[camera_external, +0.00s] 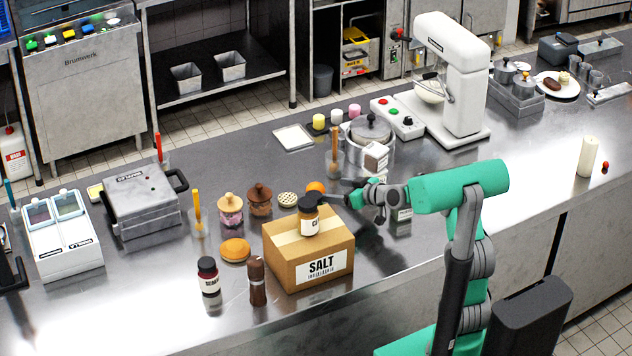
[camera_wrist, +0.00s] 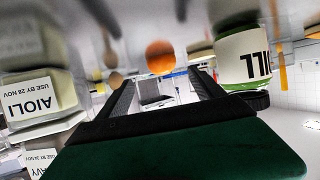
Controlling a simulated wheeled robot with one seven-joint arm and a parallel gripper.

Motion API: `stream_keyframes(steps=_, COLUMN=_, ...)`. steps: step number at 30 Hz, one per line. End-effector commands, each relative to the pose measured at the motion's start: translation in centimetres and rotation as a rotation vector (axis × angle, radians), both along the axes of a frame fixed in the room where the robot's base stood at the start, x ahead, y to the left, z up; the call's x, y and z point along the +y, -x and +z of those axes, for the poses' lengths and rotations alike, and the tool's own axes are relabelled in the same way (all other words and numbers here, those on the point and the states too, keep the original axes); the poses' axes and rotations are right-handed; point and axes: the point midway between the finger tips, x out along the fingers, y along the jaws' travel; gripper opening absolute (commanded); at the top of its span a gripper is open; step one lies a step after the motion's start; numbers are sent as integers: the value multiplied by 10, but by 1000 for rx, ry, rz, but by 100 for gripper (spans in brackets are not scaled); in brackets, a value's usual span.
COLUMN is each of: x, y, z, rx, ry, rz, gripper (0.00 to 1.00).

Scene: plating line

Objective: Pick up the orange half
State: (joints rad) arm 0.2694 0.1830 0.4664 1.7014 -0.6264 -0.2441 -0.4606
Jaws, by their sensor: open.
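The orange half (camera_external: 316,187) lies on the steel counter behind the salt box, its lower part hidden by my gripper and the jar. In the wrist view the orange half (camera_wrist: 160,57) appears as a round orange shape just past my fingertips, roughly centred between them. My gripper (camera_external: 332,198) reaches in from the right, low behind the box, close to the orange half. In the wrist view my gripper (camera_wrist: 160,78) has its two dark fingers spread, with nothing between them. I cannot tell whether a finger touches the orange half.
A cardboard salt box (camera_external: 308,254) stands in front, with a dark-lidded jar (camera_external: 308,222) on top near my fingers. The wrist view shows a DILL jar (camera_wrist: 243,58) at right and an AIOLI tub (camera_wrist: 40,100) at left.

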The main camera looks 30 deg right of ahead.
Motion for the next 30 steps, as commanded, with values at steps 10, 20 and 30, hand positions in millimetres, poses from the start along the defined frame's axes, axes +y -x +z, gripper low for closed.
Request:
stream_keyframes(steps=10, x=24, y=-47, z=-11, rx=2, ry=2, rz=3, gripper=78)
stream_keyframes(steps=20, x=29, y=-61, z=-19, rx=0, ry=2, rz=-1, gripper=78)
stream_keyframes(steps=30, x=29, y=-61, z=-19, rx=1, ry=2, rz=-1, gripper=50)
